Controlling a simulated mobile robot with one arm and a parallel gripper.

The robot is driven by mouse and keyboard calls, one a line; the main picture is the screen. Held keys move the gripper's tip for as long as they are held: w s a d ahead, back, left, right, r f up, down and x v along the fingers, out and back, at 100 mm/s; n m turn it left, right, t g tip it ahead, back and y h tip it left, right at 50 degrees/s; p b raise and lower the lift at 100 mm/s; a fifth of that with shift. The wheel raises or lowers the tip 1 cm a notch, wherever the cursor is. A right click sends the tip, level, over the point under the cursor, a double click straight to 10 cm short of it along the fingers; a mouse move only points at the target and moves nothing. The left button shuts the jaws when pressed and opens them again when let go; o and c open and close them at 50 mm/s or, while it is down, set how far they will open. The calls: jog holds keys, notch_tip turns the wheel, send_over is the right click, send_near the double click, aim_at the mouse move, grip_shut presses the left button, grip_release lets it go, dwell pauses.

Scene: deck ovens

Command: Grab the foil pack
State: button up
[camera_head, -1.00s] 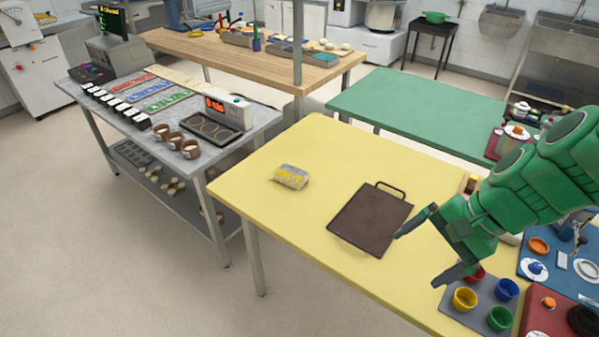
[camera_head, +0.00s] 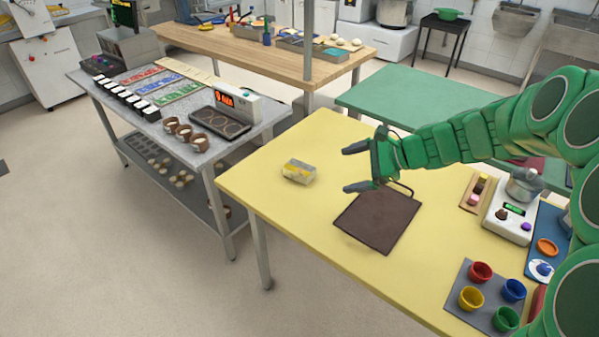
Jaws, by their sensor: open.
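The foil pack (camera_head: 299,171) is a small silver block with yellow patches. It lies on the yellow table (camera_head: 265,198), left of the middle. My gripper (camera_head: 345,168) is open and empty, its two dark fingers pointing left toward the pack. The gripper is to the right of the pack and apart from it. How high the gripper is above the table is hard to tell. The pack is fully in view.
A dark brown board (camera_head: 378,222) with a handle lies just below and right of my gripper. A grey mat (camera_head: 455,297) with several coloured cups sits at the front right. A white scale (camera_head: 510,222) stands at the right. The table around the pack is clear.

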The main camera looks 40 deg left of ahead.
jog(key=w+a+f+m+y, duration=0.1)
jog(key=w+a+f+m, duration=0.15)
jog(key=a+f, duration=0.2)
jog(key=w+a+f+m+y, duration=0.1)
jog(key=w+a+f+m, duration=0.1)
jog(key=w+a+f, duration=0.3)
jog(key=m+t, duration=0.2)
jog(key=m, duration=0.2)
send_near(299, 167)
jog(key=shift+a+f+y, duration=0.4)
jog(key=shift+a+f, duration=0.35)
jog(key=shift+x, duration=3.5)
jog(key=shift+s+a+f, duration=0.15)
jog(key=shift+a+f, duration=0.05)
jog(key=shift+a, duration=0.3)
jog(key=c, duration=1.2)
jog(key=shift+c, duration=0.2)
jog(key=shift+r, duration=0.1)
